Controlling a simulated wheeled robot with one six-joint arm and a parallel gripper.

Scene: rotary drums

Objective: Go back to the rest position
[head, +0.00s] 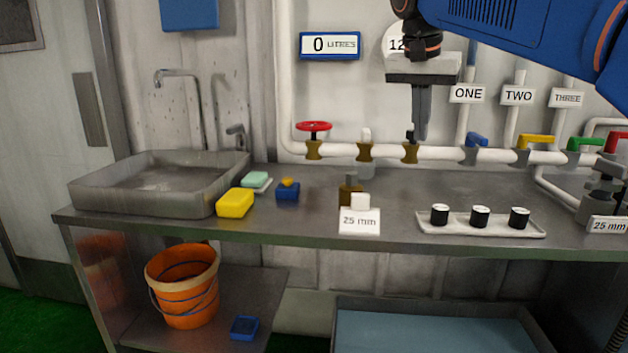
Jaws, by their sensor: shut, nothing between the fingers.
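My gripper (420,138) hangs from my blue arm at the upper right, pointing down. Its fingers are shut with nothing between them. The fingertips appear in front of the white pipe, close to a brass fitting (410,153); I cannot tell whether they touch it. The gripper is above the grey bench (310,225). It covers part of a round white dial or sign behind it.
A white pipe with a red wheel (313,127) and blue, yellow and green lever handles runs along the wall. A tray (437,228) with three black cylinders, a 25 mm sign (360,222), yellow sponge (235,203) and sink (85,191) are on the bench. An orange bucket (180,280) stands below.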

